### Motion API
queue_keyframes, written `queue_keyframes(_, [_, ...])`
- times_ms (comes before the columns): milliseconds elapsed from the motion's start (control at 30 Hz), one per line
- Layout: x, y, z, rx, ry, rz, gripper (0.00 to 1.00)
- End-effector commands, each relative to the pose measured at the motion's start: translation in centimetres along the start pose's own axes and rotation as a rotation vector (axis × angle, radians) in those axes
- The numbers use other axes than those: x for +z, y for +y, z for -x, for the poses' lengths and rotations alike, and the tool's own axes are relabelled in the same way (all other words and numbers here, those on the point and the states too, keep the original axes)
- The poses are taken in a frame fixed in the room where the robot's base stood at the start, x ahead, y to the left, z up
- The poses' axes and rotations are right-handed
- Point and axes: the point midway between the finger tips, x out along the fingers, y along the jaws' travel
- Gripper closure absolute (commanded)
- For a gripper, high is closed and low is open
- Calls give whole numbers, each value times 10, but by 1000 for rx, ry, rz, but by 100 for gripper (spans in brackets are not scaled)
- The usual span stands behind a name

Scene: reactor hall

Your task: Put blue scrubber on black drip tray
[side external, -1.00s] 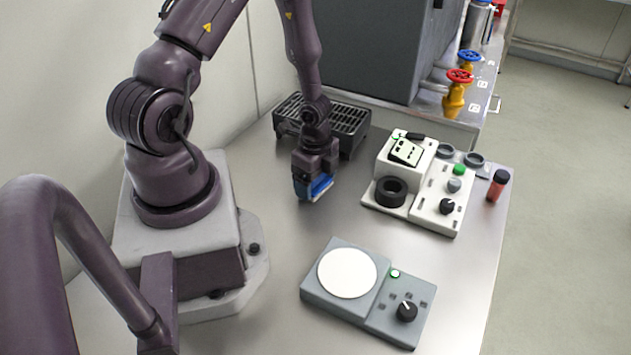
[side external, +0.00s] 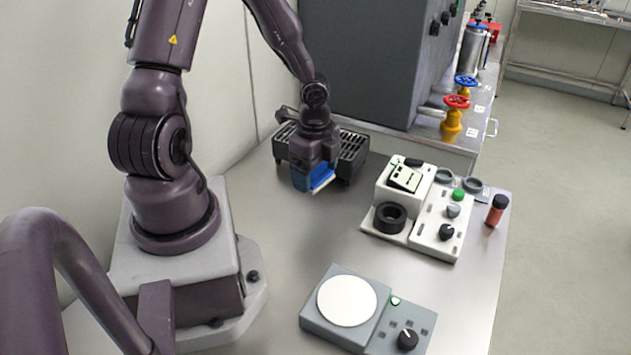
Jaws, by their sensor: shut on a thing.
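My gripper (side external: 314,172) points down and is shut on the blue scrubber (side external: 321,177). The scrubber shows as a blue block with a pale lower edge, partly hidden by the fingers. The black drip tray (side external: 354,150) is a slatted, raised tray at the back of the table. My gripper and wrist hide the middle of it. The scrubber appears in front of the tray's near side in the picture; I cannot tell its exact height or gap to the tray.
A white device with a black ring (side external: 390,217) and knobs stands to the right. A red vial with a black cap (side external: 496,210) stands near the right edge. A grey device with a white round plate (side external: 346,300) sits at the front. The table between is clear.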

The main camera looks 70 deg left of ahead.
Motion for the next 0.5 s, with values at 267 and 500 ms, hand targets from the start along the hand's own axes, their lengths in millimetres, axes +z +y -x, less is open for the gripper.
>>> queue_keyframes(267, [29, -20, 33, -7, -4, 135, 45])
queue_keyframes(500, [78, -34, 87, -11, 0, 584, 45])
